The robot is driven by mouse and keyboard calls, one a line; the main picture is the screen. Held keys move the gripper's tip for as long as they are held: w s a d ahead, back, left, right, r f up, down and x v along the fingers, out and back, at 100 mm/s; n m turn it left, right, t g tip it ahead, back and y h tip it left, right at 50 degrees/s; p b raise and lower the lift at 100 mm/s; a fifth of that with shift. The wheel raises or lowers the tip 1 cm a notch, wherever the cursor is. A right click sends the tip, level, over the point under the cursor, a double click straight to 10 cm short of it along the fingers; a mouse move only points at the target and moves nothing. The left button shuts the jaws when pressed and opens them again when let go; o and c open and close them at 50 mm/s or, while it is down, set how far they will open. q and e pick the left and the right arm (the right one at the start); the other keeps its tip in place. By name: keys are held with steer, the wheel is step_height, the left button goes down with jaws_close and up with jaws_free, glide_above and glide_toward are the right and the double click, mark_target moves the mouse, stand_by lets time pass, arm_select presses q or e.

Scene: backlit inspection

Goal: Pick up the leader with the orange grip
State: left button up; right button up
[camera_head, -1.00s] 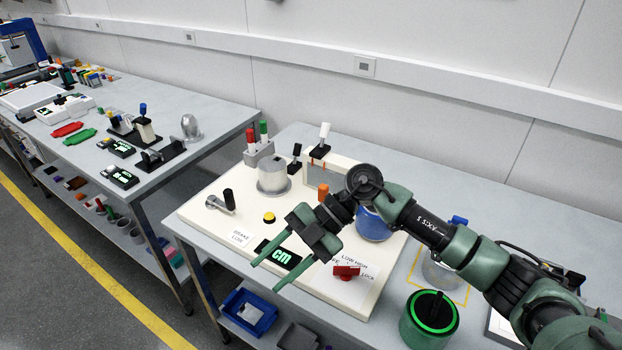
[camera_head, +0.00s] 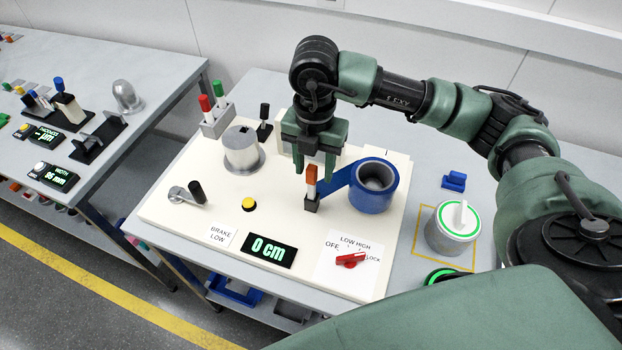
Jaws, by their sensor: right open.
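The leader's orange grip (camera_head: 312,173) stands upright above a small dark holder (camera_head: 312,203) on the cream board. A blue strip runs from beside it to a blue roll (camera_head: 372,190) just to its right. My right gripper (camera_head: 314,176) points down over the leader, its two green fingers apart. In the picture the orange grip shows between the fingertips; I see no contact, and cannot tell the exact depth between them. My left gripper is not in view.
A metal spool (camera_head: 242,152), a crank with black handle (camera_head: 188,193), a yellow button (camera_head: 249,204), a "0 cm" display (camera_head: 268,250) and a red switch (camera_head: 350,259) are on the board. A white-lidded canister (camera_head: 452,228) stands right. Red and green pens (camera_head: 211,108) stand behind.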

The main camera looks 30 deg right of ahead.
mark_target(312, 177)
steer(key=f, duration=0.2)
steer(key=f+p, duration=0.1)
steer(key=shift+w+a+f, duration=0.15)
steer(key=shift+w+f, duration=0.1)
steer(key=shift+f, duration=0.25)
jaws_close()
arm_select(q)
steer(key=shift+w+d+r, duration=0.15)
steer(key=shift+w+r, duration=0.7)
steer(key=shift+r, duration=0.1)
arm_select(e)
steer(key=shift+r, duration=0.15)
